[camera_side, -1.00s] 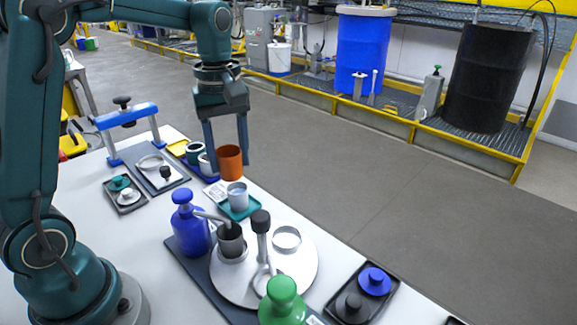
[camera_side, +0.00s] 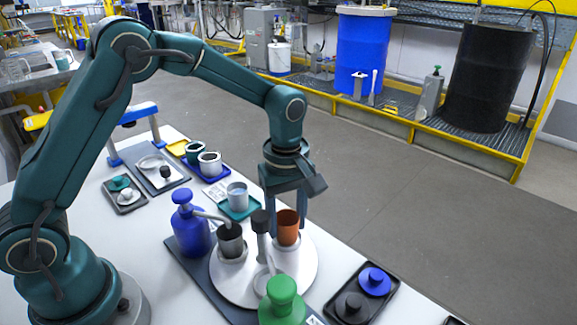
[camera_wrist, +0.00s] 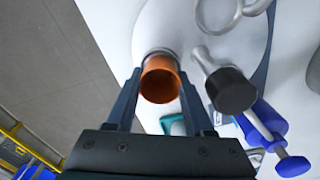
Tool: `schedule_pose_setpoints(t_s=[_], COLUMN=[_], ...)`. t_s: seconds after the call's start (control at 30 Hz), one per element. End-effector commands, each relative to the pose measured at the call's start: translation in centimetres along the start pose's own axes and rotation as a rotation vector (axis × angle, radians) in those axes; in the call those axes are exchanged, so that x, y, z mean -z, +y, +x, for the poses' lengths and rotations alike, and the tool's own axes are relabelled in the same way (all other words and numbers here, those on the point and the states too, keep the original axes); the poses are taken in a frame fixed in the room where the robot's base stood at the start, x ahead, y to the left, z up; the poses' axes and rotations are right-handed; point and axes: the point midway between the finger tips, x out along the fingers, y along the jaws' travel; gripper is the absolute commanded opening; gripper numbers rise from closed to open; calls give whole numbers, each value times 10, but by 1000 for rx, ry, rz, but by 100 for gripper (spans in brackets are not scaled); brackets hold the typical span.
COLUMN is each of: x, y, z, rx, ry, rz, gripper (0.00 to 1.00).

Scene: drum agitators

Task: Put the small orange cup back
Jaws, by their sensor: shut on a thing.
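The small orange cup (camera_side: 288,229) is upright between the fingers of my gripper (camera_side: 288,225), which is shut on it. The cup is at the metal ring on the right part of the white round plate (camera_side: 300,275). Its base hides most of that ring, and I cannot tell whether it is fully seated. In the wrist view the orange cup (camera_wrist: 160,84) shows its open mouth between the fingers of my gripper (camera_wrist: 160,98). A grey ring edge shows just beyond it.
A black-topped post (camera_side: 260,221) stands close left of the cup, with a grey cup (camera_side: 230,241) beyond it. A blue bottle (camera_side: 190,230) and a green bottle (camera_side: 283,302) stand near the plate. A black tray (camera_side: 362,296) lies right. A metal cup (camera_side: 238,196) stands behind.

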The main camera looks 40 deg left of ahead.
Motion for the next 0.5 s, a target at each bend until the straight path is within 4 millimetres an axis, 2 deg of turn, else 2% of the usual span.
schedule_pose_setpoints(t_s=[0.43, 0.47, 0.5], x=[0, 0, 0], y=[0, 0, 0], z=[8, 7, 7], rx=[0, -1, -1], ry=[0, 0, 0], rz=[0, 0, 0], gripper=[0, 64, 65])
